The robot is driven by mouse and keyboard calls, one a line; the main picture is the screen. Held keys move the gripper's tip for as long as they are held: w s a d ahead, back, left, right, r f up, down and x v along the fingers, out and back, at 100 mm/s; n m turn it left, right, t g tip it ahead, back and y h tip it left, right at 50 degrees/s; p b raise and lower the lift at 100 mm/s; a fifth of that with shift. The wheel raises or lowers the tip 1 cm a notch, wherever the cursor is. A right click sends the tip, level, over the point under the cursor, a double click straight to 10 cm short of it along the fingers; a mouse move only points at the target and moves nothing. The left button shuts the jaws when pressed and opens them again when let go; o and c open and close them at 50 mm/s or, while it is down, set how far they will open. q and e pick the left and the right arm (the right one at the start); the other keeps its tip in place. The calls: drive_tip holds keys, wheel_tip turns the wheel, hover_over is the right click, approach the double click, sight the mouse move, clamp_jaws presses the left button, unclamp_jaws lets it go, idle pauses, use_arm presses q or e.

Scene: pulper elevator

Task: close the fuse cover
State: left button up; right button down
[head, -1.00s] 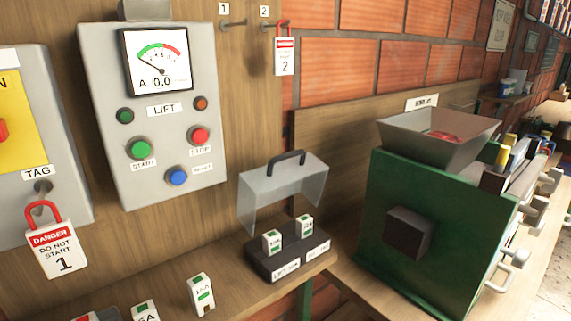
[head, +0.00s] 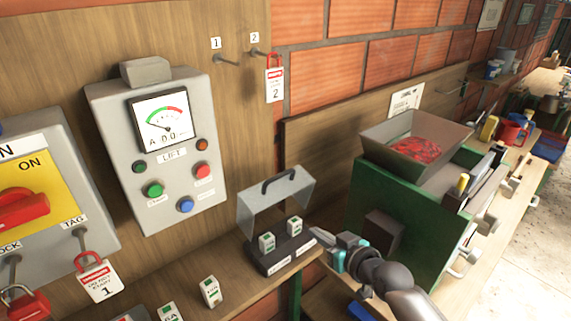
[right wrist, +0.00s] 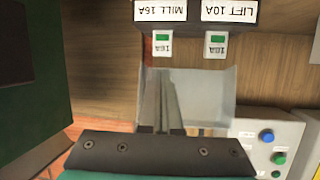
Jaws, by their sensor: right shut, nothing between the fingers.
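The fuse cover (head: 277,203) is a clear box with a black handle on top. It is raised, tilted open above the black fuse base (head: 283,261). Two white fuses with green marks stand in the base, one on the left (head: 267,242) and one on the right (head: 294,226). My right gripper (head: 318,236) is shut and empty, just right of the base and below the cover's right side. In the right wrist view the cover (right wrist: 209,95) shows behind the shut fingers (right wrist: 162,105), with the fuses above. I cannot tell if anything touches. My left gripper is not in view.
A grey lift panel (head: 160,190) with a meter and buttons is on the wall at left. A green machine with a hopper (head: 415,145) stands close right of my gripper. Loose fuses (head: 211,292) lie on the shelf in front. Red locks with tags hang at left.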

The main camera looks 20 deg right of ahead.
sight(284, 174)
drive_tip(key=a+r+n+t+y+p, duration=0.2)
drive_tip(key=a+r+y+p, duration=0.1)
drive_tip(key=r, duration=1.5)
drive_tip(key=x, duration=0.3)
drive_tip(key=p+x, duration=0.1)
drive_tip(key=x, duration=0.6)
drive_tip(key=shift+w+r, duration=0.25)
drive_tip(key=shift+r, duration=0.15)
drive_tip(key=s+f, duration=0.2)
drive_tip(key=shift+d+f, duration=0.25)
drive_tip(key=shift+d, duration=0.05)
drive_tip(key=shift+s+d+f, duration=0.1)
drive_tip(key=shift+s+f, duration=0.15)
drive_tip(key=shift+f, duration=0.05)
drive_tip(key=shift+f, duration=0.1)
